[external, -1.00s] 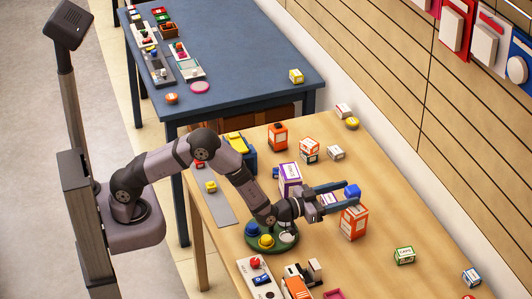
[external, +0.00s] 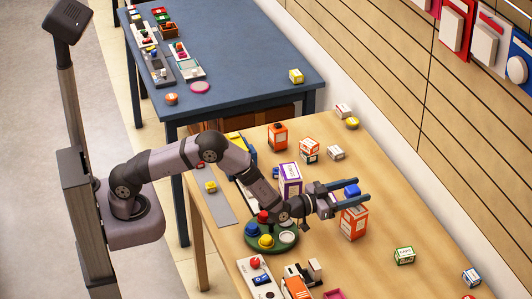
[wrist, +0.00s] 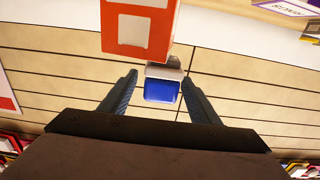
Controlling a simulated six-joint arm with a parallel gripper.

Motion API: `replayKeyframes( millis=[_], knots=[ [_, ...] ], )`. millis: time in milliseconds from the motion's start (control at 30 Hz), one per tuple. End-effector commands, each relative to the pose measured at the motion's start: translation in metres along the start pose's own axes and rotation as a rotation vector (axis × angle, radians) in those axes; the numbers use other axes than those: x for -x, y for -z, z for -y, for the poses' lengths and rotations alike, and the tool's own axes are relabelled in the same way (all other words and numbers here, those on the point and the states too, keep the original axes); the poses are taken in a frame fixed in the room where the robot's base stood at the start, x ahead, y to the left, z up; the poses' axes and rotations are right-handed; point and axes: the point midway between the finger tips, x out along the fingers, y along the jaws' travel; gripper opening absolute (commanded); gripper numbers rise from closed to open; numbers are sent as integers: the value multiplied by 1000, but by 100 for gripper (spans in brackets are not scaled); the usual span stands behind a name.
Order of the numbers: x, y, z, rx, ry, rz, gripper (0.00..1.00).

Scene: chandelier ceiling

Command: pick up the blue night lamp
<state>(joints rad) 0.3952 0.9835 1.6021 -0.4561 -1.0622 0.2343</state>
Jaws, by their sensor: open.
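The blue night lamp appears to be the small blue block (external: 352,190) near the orange-and-white box in the external view. In the wrist view a blue body (wrist: 160,92) with a grey-white part beside it lies between my two fingers. My gripper (external: 362,189) is open, one finger on each side of the blue block. In the wrist view my gripper (wrist: 160,75) shows gaps between the blue block and both fingers. The block's lower part is hidden in the external view.
The orange-and-white box (external: 354,224) stands close by the fingers, and a purple-and-white box (external: 289,178) stands behind the wrist. A green tray (external: 284,243) with coloured knobs lies below my forearm.

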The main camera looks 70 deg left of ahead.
Motion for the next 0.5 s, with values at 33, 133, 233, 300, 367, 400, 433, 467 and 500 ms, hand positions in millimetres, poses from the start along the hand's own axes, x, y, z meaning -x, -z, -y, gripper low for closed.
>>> replayKeyframes(
  millis=[33, 133, 233, 300, 367, 400, 433, 467, 500],
  knots=[
    [-6, 3, 1, 0, 1, 0, 56],
    [-16, 2, 1, 0, 0, 0, 56],
    [-24, 2, 1, 0, 1, -1, 56],
    [-28, 2, 1, -1, 1, 1, 56],
    [-30, 1, 1, -1, 0, 1, 56],
    [-31, 1, 1, -1, 0, 1, 56],
    [-32, 1, 1, -1, 0, 1, 56],
    [-32, 1, 1, -1, 0, 1, 56],
    [-32, 1, 1, -1, 0, 0, 56]
  ],
)
